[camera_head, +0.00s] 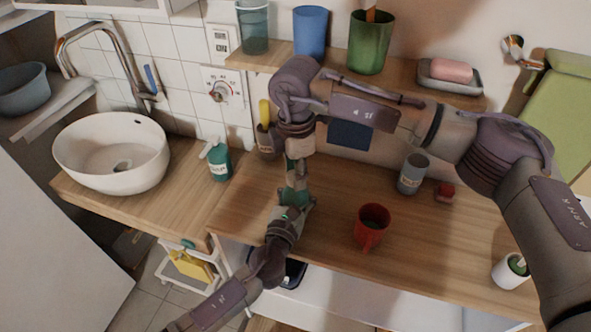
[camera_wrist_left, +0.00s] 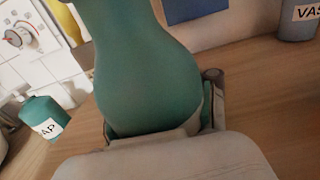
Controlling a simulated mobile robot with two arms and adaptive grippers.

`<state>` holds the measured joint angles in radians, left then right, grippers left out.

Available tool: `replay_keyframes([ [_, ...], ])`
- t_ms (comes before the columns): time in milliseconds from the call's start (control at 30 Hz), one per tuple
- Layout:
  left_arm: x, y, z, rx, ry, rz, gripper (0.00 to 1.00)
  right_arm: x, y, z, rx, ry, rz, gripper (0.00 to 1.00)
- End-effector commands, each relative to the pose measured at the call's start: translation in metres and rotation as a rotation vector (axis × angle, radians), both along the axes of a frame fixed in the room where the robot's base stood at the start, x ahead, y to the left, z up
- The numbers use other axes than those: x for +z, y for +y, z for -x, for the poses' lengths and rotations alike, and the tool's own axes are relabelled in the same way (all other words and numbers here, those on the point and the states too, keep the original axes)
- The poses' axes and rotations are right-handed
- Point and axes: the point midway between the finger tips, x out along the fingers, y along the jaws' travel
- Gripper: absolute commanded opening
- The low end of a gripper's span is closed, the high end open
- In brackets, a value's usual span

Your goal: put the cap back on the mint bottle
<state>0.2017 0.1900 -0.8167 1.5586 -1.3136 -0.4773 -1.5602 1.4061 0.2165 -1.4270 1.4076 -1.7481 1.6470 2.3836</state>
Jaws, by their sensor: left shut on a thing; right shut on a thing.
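The mint bottle (camera_head: 297,183) is a slim green shape above the wooden counter in the head view. My left gripper (camera_head: 291,204) is shut around its lower part, coming from below left. In the left wrist view the bottle (camera_wrist_left: 145,75) fills the middle, rounded and smooth, with its top out of frame. My right gripper (camera_head: 297,150) points down directly above the bottle, in line with it. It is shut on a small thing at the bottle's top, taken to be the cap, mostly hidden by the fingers. I cannot tell whether cap and bottle touch.
On the counter (camera_head: 330,215) stand a red mug (camera_head: 371,230), a grey cup (camera_head: 411,175), a small red object (camera_head: 445,193) and a white cup (camera_head: 510,272). A teal soap bottle (camera_head: 219,160) and a brown cup (camera_head: 266,141) are left of the grippers. A shelf (camera_head: 335,70) overhangs behind.

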Motion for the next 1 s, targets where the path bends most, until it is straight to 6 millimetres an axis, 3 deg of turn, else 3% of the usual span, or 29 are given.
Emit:
replay_keyframes([
  [100, -0.0028, 0.0005, 0.0008, 0.0, 0.004, -0.003, 0.0, -0.0003, 0.0, 0.0, -0.282, 0.0, -0.003, 0.29],
  [300, -0.0027, 0.0003, 0.0008, 0.0, 0.004, -0.003, 0.0, -0.0011, 0.0023, 0.0019, -0.609, 0.007, -0.009, 0.29],
  [667, -0.0029, 0.0003, 0.0008, 0.0, 0.004, -0.003, 0.0, -0.0001, -0.0001, 0.0005, -0.674, 0.001, -0.005, 0.28],
  [700, -0.0028, 0.0003, 0.0007, 0.0, 0.004, -0.003, 0.0, -0.0001, -0.0001, 0.0005, -0.673, 0.001, -0.005, 0.4],
  [833, -0.0029, 0.0003, 0.0007, 0.0, 0.004, -0.003, 0.0, -0.0002, -0.0002, 0.0005, -0.673, 0.002, -0.005, 0.62],
  [1000, -0.0028, 0.0003, 0.0008, 0.0, 0.004, -0.003, 0.0, -0.0004, -0.0001, 0.0006, -0.672, 0.002, -0.005, 0.64],
])
